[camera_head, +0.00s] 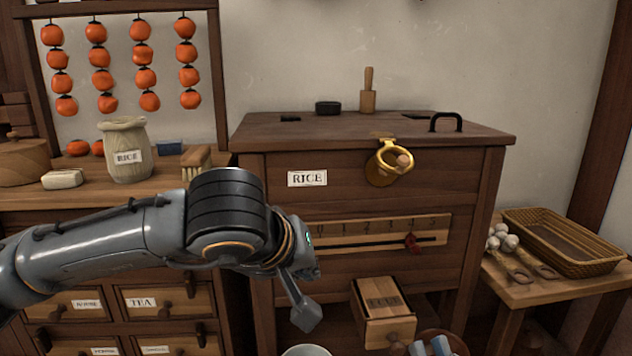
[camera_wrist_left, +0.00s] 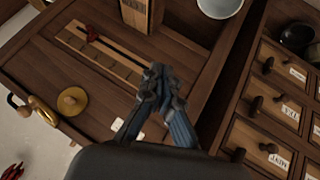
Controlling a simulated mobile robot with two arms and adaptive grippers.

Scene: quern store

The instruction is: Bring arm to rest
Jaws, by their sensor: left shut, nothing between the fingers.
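My left gripper (camera_head: 306,314) reaches in from the left in the head view and hangs fingers-down in front of the wooden rice chest (camera_head: 290,215). In the left wrist view its fingers (camera_wrist_left: 157,75) are together, with nothing between them. The chest front lies behind them, apart from the fingers as far as I can tell. My right gripper is in neither view.
The chest front carries a brass latch with a wooden peg (camera_head: 388,165) and a numbered scale with a red slider (camera_head: 412,243). A wooden box (camera_head: 384,312) and a white bowl (camera_head: 306,350) are low in front. A side table holds a wicker basket (camera_head: 565,243).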

